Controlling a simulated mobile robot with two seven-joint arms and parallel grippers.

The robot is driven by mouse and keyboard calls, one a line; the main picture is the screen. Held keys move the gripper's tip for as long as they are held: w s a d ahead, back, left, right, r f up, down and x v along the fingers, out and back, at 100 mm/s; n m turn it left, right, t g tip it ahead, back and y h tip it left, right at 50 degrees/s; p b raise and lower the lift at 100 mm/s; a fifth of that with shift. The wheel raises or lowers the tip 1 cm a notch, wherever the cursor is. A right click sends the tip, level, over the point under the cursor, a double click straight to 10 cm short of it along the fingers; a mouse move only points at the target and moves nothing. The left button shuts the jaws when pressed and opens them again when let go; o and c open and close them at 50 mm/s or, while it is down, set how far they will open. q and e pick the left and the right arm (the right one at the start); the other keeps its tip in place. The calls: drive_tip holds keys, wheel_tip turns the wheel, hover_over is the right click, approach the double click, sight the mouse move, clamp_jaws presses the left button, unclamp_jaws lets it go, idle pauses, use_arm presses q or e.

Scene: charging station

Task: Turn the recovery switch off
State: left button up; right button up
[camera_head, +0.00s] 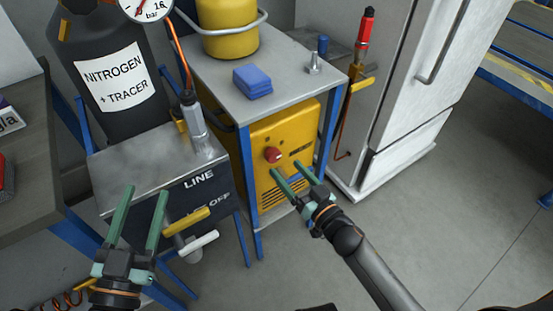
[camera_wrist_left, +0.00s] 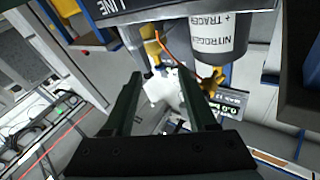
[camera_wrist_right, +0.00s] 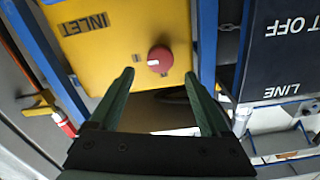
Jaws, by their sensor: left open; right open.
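The yellow recovery unit (camera_head: 285,140) stands on the lower shelf of the blue-framed cart. Its round red switch knob (camera_head: 273,155) is on the front face. In the right wrist view the red knob (camera_wrist_right: 160,58) lies beyond the fingertips, between them in the picture and apart from both. My right gripper (camera_head: 294,173) is open and empty, close in front of the unit just right of the knob. My left gripper (camera_head: 140,190) is open and empty in front of the small metal-topped stand, away from the unit. The knob's setting marks are not legible.
A black nitrogen cylinder (camera_head: 105,85) stands at the left. A dark panel (camera_head: 190,192) marked LINE carries yellow and white valve handles near my left gripper. A white fridge (camera_head: 405,80) stands right; floor at right is clear.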

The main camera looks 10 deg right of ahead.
sight(276, 157)
drive_tip(key=b+x, duration=0.1)
drive_tip(key=x, duration=0.4)
use_arm(q)
wheel_tip(276, 157, up, 7)
drive_tip(key=s+m+t+h, duration=0.2)
drive_tip(key=h, duration=0.1)
drive_tip(key=shift+d+t, duration=0.3)
use_arm(e)
drive_tip(key=shift+w+a, duration=0.2)
drive_tip(key=shift+w, duration=0.3)
drive_tip(key=shift+c, duration=0.4)
clamp_jaws()
